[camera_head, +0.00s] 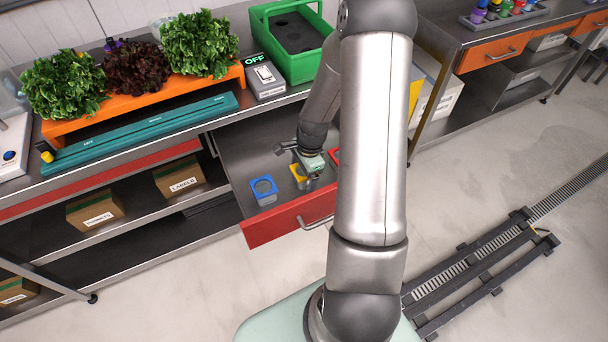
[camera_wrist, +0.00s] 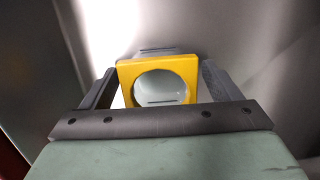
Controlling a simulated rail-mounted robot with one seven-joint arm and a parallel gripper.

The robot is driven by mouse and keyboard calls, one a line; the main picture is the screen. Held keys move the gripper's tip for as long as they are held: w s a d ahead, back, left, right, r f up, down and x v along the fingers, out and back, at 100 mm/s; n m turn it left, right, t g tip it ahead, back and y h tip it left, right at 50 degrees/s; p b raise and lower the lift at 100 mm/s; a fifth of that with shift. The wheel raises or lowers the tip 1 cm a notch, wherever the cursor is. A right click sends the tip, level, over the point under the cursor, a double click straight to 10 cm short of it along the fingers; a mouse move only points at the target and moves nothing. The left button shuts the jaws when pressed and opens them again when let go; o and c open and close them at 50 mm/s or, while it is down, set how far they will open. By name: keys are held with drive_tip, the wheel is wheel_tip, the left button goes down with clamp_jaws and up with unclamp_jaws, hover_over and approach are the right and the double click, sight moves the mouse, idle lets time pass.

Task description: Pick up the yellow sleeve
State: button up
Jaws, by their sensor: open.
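The yellow sleeve (camera_head: 296,172) is in the open drawer in the head view, partly hidden by my gripper (camera_head: 313,166). In the wrist view the yellow sleeve (camera_wrist: 128,73) is a square block with a large round hole, and a pale surface shows through the hole. My gripper (camera_wrist: 158,70) is open, with one finger on each side of the sleeve. A small gap shows on the left; whether the right finger touches the sleeve I cannot tell.
The drawer (camera_head: 283,222) has a red front and also holds a blue sleeve (camera_head: 263,184) to the left and a red piece (camera_head: 334,154) to the right, partly hidden by my arm. A green crate (camera_head: 318,70) and a grey switch box (camera_head: 265,90) stand on the counter above.

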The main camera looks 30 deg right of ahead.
drive_tip(key=c, duration=1)
drive_tip(key=shift+c, duration=0.2)
wheel_tip(320, 180, up, 16)
drive_tip(key=p, duration=0.4)
